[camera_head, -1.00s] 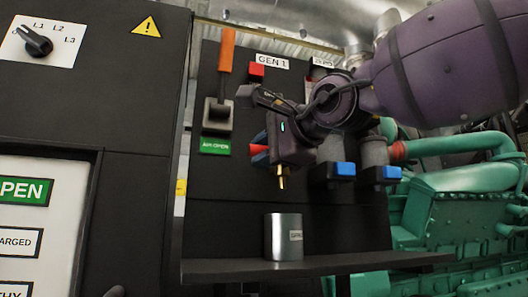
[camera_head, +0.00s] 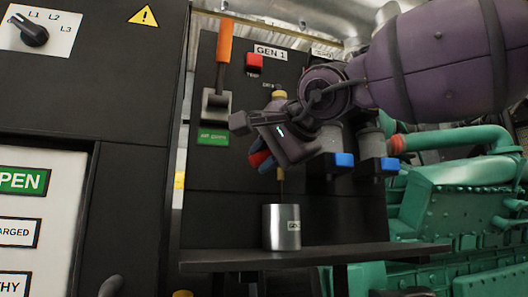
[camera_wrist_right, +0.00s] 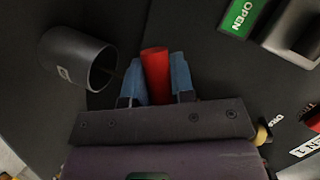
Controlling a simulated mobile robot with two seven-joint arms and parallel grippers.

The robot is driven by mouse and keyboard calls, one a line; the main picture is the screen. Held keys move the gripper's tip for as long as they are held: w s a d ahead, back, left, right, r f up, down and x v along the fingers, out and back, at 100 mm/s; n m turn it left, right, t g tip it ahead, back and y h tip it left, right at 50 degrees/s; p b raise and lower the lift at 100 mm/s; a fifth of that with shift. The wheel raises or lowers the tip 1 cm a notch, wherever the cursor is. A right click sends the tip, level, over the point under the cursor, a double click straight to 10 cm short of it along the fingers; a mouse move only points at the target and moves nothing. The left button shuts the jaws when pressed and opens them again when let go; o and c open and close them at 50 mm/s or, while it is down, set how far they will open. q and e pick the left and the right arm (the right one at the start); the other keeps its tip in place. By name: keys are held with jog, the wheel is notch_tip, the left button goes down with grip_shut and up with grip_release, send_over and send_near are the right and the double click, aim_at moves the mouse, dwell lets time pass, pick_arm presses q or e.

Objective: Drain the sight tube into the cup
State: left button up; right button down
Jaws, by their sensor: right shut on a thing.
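My right gripper (camera_head: 261,159) is shut on a red valve lever (camera_wrist_right: 155,72), which lies between its blue fingertips (camera_wrist_right: 180,78) in the right wrist view. The lever points down and left in the head view. A brass spout (camera_head: 281,174) shows just below the gripper. A thin dark line runs from the spout down to the cup. The metal cup (camera_head: 281,228) stands upright on the shelf under the spout, and also shows in the right wrist view (camera_wrist_right: 72,58). A brass fitting (camera_head: 279,95) shows above the gripper; the sight tube is mostly hidden. My left gripper is out of view.
The black shelf (camera_head: 225,257) is bare to both sides of the cup. The GEN 1 panel (camera_head: 215,175) carries an orange-handled lever (camera_head: 224,45) and a red button (camera_head: 255,62). Blue-handled valves (camera_head: 343,160) sit close to the right of the gripper. Green machinery (camera_head: 460,200) stands at right.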

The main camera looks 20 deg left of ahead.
jog(key=c, duration=1)
grip_release()
jog(key=shift+o, duration=0.2)
jog(key=b+v, duration=0.1)
jog(key=v, duration=1)
jog(key=shift+w, duration=0.1)
